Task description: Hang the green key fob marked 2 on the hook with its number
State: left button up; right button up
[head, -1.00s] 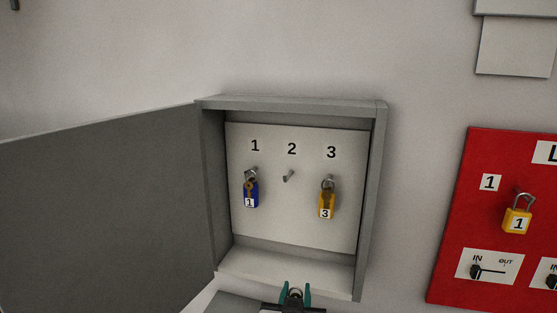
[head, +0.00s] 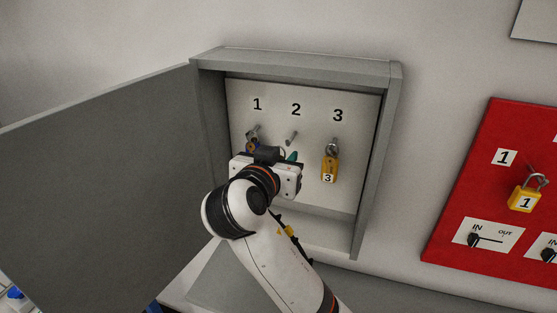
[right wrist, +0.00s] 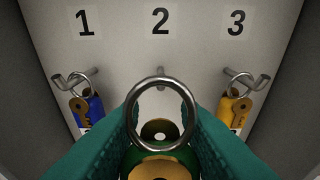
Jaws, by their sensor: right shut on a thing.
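My right gripper (head: 291,157) reaches into the open key cabinet, with its wrist covering most of it in the head view. In the right wrist view its teal fingers (right wrist: 161,140) are shut on the green key fob (right wrist: 133,157), with a brass key in front and a metal ring (right wrist: 131,112) standing up. The fob's number is not visible. Hook 2 (head: 291,138) is empty under the label 2. In the right wrist view hook 2 (right wrist: 160,73) shows just above and behind the ring's top; I cannot tell whether they touch. My left gripper is not in view.
A blue fob (right wrist: 95,108) hangs on hook 1 and a yellow fob (head: 330,168) on hook 3, one on each side. The grey cabinet (head: 380,150) has side walls and a door (head: 100,190) open to the left. A red lockout board (head: 500,230) is on the right.

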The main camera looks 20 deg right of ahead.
aim_at(294, 145)
jog(key=shift+r+x, duration=0.15)
jog(key=shift+x, duration=1.25)
jog(key=shift+r+x, duration=0.15)
jog(key=shift+x, duration=1.25)
jog(key=shift+w+d+f+b, duration=0.35)
jog(key=shift+w+f, duration=0.05)
jog(key=shift+f, duration=0.15)
jog(key=o, duration=0.9)
jog(key=shift+w+f, duration=0.1)
jog(key=shift+o, duration=0.8)
jog(key=shift+w+a, duration=0.15)
jog(key=shift+a, duration=0.1)
jog(key=shift+d, duration=0.15)
